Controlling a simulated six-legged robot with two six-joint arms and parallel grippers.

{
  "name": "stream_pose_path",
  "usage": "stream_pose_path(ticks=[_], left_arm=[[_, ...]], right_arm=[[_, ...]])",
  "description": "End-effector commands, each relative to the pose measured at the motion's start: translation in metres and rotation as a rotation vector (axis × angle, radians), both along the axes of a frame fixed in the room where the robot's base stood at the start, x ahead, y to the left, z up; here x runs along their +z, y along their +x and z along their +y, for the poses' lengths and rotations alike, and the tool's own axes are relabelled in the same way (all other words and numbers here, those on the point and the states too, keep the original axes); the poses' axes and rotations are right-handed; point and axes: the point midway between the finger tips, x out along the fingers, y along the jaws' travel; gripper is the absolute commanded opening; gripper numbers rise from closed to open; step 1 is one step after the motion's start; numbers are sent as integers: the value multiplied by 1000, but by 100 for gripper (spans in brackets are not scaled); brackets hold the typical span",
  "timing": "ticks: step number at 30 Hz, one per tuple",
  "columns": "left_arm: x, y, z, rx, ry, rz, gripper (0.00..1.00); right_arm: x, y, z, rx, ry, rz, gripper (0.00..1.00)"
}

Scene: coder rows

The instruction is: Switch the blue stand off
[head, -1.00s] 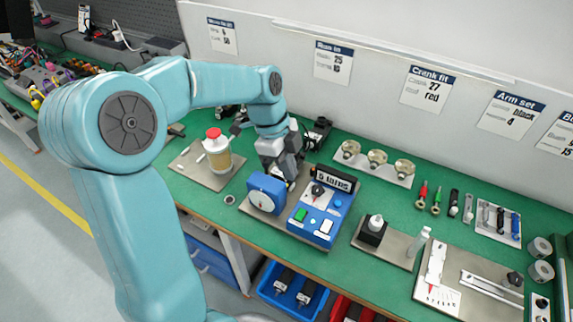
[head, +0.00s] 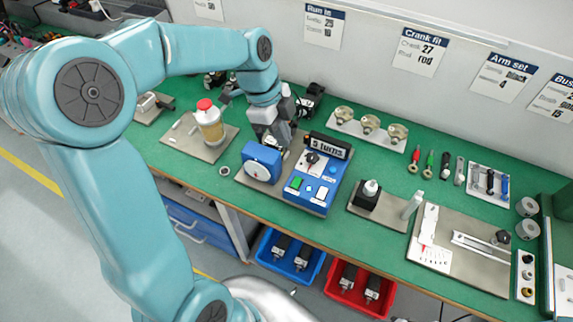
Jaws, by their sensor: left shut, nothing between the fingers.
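The blue stand (head: 313,194) sits on a grey plate on the green bench. Its sloped face has a green button (head: 297,183), a white switch (head: 322,192), a small blue button and a black knob (head: 312,158) on a white panel. A display reading "5 turns" (head: 330,146) stands at its back. A blue box with a white dial (head: 262,163) stands at its left. My left gripper (head: 284,151) is shut and empty, pointing down behind the gap between the dial box and the stand. Its fingertips are partly hidden; I cannot tell if they touch anything. My right gripper is out of view.
A red-capped bottle (head: 209,123) stands on a plate to the left. A black block with a white-topped bottle (head: 368,194) stands to the right. Blue (head: 290,256) and red (head: 360,288) bins sit below the bench edge.

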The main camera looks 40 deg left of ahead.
Motion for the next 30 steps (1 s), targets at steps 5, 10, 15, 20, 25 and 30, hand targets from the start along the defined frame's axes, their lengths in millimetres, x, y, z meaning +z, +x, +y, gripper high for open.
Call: stream_pose_path(ticks=[5, 10, 15, 20, 25, 30], left_arm=[[0, 2, -6, -9, 1, -1, 0], [0, 3, -9, -12, 0, -1, 0], [-10, 4, -13, -14, -1, 3, 0], [-37, 6, -19, -12, -2, 7, 0], [-73, 10, -28, -10, -2, 6, 0], [-105, 14, -33, -8, -2, 5, 0]], right_arm=[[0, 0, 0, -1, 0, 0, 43], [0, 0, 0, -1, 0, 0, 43], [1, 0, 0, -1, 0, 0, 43], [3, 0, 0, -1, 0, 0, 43], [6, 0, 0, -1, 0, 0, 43], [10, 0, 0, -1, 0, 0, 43]])
